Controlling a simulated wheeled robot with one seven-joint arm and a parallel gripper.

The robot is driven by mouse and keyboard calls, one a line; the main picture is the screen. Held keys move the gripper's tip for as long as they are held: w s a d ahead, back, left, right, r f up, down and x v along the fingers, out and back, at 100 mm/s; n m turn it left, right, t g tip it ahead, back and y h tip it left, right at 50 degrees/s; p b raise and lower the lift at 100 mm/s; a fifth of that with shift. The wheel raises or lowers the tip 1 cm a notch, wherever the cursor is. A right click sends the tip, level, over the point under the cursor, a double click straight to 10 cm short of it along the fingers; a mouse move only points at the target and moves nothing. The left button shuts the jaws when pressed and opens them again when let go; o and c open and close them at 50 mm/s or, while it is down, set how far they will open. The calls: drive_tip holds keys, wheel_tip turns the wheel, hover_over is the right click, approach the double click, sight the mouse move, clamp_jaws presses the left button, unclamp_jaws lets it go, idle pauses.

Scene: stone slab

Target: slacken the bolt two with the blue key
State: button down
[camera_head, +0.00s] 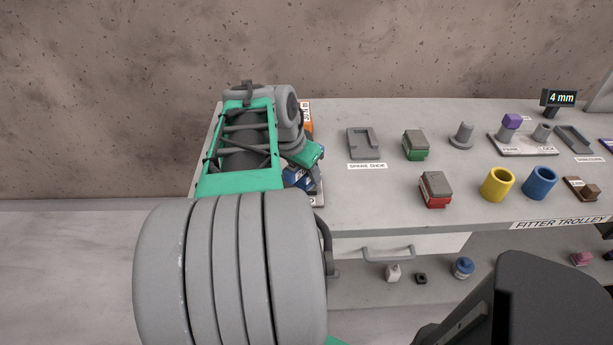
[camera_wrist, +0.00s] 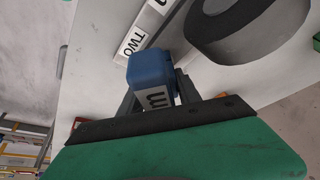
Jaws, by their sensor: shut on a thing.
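The blue key (camera_wrist: 152,68) is a blue block with a white lettered face, held between the fingers of my gripper (camera_wrist: 158,92) in the wrist view. In the head view, the blue key (camera_head: 297,178) shows partly beside my gripper (camera_head: 308,170) at the trolley's left end, largely hidden by my arm. A "TWO" label (camera_wrist: 131,44) lies on the pale surface just beyond the key. I cannot see bolt two itself; the key and gripper may cover it. I cannot tell whether the key touches it.
A large dark grey round part (camera_wrist: 245,30) stands close to the key. On the trolley top (camera_head: 385,205) are a spare shoe holder (camera_head: 363,143), green block (camera_head: 415,145), red block (camera_head: 435,190), yellow cup (camera_head: 497,184) and blue cup (camera_head: 540,183). A small display (camera_head: 560,98) reads "4 mm".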

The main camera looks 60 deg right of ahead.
drive_tip(key=n+t+b, duration=0.1)
drive_tip(key=n, duration=0.3)
drive_tip(key=shift+n+t, duration=0.4)
drive_tip(key=n+t, duration=0.1)
drive_tip(key=n, duration=0.2)
drive_tip(key=shift+w, duration=0.2)
drive_tip(key=shift+r+p, duration=1)
drive_tip(key=shift+r, duration=0.8)
drive_tip(key=shift+r+p, duration=1.85)
drive_tip(key=shift+r, duration=0.7)
drive_tip(key=shift+w+f, duration=0.1)
